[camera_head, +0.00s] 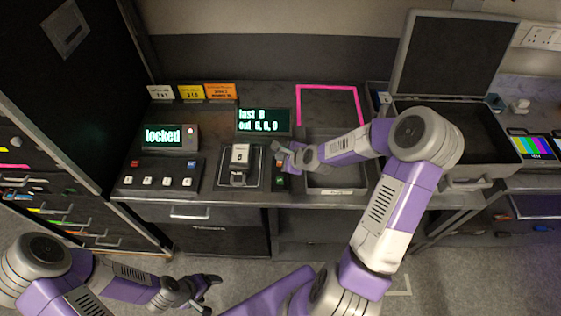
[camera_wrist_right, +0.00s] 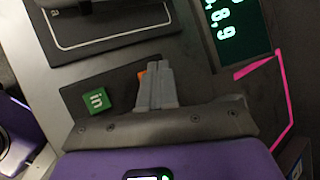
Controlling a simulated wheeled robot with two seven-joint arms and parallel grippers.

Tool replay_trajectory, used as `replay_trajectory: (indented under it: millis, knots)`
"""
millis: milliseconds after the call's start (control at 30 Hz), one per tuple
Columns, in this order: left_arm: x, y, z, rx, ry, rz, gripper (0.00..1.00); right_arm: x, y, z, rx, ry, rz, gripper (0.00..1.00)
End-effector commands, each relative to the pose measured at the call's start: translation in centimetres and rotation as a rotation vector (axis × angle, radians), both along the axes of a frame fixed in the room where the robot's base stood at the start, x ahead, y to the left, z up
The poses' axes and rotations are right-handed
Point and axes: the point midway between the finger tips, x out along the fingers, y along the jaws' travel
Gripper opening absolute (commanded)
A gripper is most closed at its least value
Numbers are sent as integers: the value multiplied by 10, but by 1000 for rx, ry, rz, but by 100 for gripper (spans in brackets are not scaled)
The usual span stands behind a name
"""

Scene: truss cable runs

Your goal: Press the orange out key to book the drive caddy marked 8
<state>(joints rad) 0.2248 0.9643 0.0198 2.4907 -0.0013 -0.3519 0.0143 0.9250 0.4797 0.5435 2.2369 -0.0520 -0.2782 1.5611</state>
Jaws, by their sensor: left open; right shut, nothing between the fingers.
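My right gripper (camera_head: 282,152) is shut and empty over the small key panel right of the caddy stand. In the right wrist view its closed fingertips (camera_wrist_right: 147,70) cover most of the orange out key (camera_wrist_right: 141,73); only an orange edge shows, and I cannot tell if they touch it. The green in key (camera_wrist_right: 96,101) is beside the fingers, uncovered. A drive caddy (camera_head: 239,155) sits on the square stand; its mark is not readable. The display (camera_head: 263,121) appears to read "last 8" and "out 6, 8, 9". My left gripper (camera_head: 205,290) is open, low over the floor.
A "locked" display (camera_head: 163,136) stands above a button box (camera_head: 160,175) at left. Three cards (camera_head: 190,92) stand behind. A pink outlined area (camera_head: 328,90), a shallow tray (camera_head: 338,184) and an open case (camera_head: 440,125) are right of the stand.

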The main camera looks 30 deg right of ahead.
Motion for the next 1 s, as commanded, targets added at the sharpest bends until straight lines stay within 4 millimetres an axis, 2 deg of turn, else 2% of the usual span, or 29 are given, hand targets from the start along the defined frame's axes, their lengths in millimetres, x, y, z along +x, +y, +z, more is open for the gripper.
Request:
replay_trajectory:
  millis: [500,1000]
  knots:
    - [0,0,42,0,0,0,80,0,0,49,0,-1,-1,0]
    - [0,0,42,0,0,0,80,0,0,49,0,0,0,0]
